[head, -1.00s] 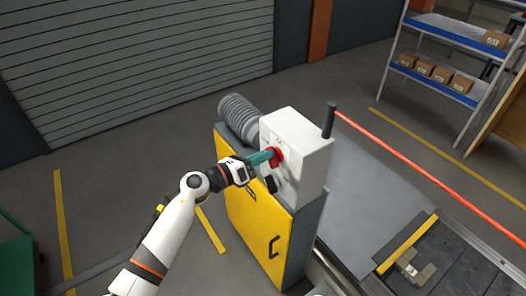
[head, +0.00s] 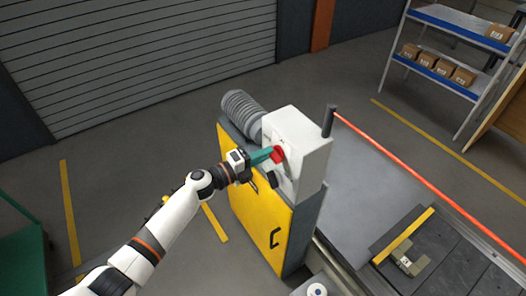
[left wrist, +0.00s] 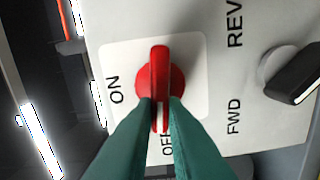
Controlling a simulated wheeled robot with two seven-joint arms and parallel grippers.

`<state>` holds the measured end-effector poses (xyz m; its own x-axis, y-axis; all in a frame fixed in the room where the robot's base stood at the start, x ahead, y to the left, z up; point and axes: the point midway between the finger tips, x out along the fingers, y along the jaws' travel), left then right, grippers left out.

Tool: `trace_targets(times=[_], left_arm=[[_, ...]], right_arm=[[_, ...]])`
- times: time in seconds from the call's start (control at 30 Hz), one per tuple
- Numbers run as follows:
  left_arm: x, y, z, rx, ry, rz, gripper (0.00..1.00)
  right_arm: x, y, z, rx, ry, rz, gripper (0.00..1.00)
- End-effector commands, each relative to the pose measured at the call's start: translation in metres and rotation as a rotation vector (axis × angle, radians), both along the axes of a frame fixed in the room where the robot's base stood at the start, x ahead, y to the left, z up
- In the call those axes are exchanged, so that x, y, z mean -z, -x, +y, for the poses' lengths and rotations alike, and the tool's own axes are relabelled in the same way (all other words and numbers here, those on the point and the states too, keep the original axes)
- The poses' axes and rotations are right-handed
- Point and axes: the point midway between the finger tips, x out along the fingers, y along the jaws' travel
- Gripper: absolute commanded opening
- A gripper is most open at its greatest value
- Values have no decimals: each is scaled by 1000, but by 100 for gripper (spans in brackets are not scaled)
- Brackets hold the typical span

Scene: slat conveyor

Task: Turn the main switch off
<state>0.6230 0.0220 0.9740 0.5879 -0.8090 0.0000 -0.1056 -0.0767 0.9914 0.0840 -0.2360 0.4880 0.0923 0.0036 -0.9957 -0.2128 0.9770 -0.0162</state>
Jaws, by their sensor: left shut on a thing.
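The main switch is a red knob (left wrist: 160,75) on a pale plate (left wrist: 195,60) marked ON at the left and OFF at the bottom in the left wrist view. Its grip bar runs up and down there, with a white mark on the lower end towards the partly hidden OFF. My left gripper (left wrist: 160,125) has its green fingers shut on the lower end of the bar. In the head view the knob (head: 278,155) is on the white control box (head: 305,135), with my left gripper (head: 268,156) reaching it from the left. My right gripper is not in view.
A black FWD/REV selector (left wrist: 295,75) sits beside the switch. The box stands on a yellow-doored cabinet (head: 258,220), with a grey ribbed motor (head: 242,112) behind. The conveyor (head: 375,200) and a red rail (head: 420,170) lie to the right. Floor at left is open.

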Motion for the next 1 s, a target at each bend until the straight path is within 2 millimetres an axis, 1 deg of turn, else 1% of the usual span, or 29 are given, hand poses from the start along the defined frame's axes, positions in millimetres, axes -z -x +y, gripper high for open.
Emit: trace_targets(times=[0.1, 0.33, 0.87, 0.9, 1.0], left_arm=[[1, 0, 1, -1, 33, 50, 0], [3, 0, 1, -1, 74, 105, 0], [4, 0, 1, -1, 86, 122, 0], [4, 0, 1, -1, 86, 122, 18], [4, 0, 1, -1, 86, 121, 34]], right_arm=[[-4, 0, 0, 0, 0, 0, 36], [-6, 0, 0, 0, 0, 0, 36], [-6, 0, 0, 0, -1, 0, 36], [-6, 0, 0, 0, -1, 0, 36], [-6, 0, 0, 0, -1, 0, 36]])
